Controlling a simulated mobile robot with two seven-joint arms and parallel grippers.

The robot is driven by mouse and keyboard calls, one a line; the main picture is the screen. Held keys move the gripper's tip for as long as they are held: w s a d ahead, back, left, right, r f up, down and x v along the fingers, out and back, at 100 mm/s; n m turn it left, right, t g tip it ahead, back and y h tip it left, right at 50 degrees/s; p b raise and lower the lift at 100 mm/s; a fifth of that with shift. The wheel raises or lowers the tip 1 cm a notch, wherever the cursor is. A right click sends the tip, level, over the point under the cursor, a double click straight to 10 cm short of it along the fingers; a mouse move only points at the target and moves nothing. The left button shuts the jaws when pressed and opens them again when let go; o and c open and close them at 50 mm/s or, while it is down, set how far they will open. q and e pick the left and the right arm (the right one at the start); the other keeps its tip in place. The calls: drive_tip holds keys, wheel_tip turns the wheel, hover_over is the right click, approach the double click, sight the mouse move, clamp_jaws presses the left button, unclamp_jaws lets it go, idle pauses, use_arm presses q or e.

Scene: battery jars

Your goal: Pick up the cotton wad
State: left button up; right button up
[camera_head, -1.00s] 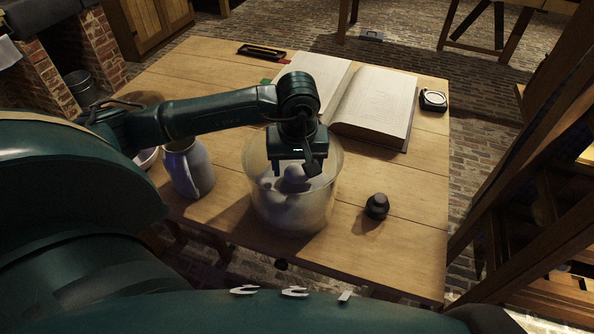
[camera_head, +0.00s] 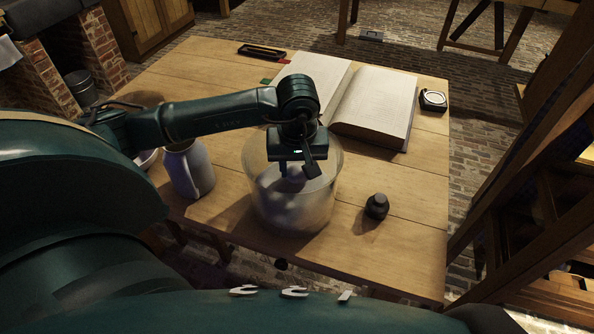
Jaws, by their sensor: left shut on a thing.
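A large clear glass jar (camera_head: 292,222) stands on the wooden table, with pale, soft-looking lumps in its lower part. My left gripper (camera_head: 292,171) points down into the jar's mouth, with a small green light on its body. It is shut on a white cotton wad (camera_head: 291,174), of which only a small part shows under the gripper. The jar wall and the gripper's body hide most of the grip. The wad is inside the jar, above the other pale lumps. My right gripper is not in view.
A pale jug (camera_head: 187,170) stands left of the jar. A small dark knobbed object (camera_head: 377,206) stands to its right. An open book (camera_head: 375,105) lies behind, with a round instrument (camera_head: 433,99) beside it. The table's front right is clear.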

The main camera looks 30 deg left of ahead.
sight(297, 170)
use_arm(q)
wheel_tip(297, 170, up, 10)
idle(0.5)
drive_tip(key=o, duration=0.5)
drive_tip(key=shift+c, duration=0.2)
drive_tip(key=c, duration=0.3)
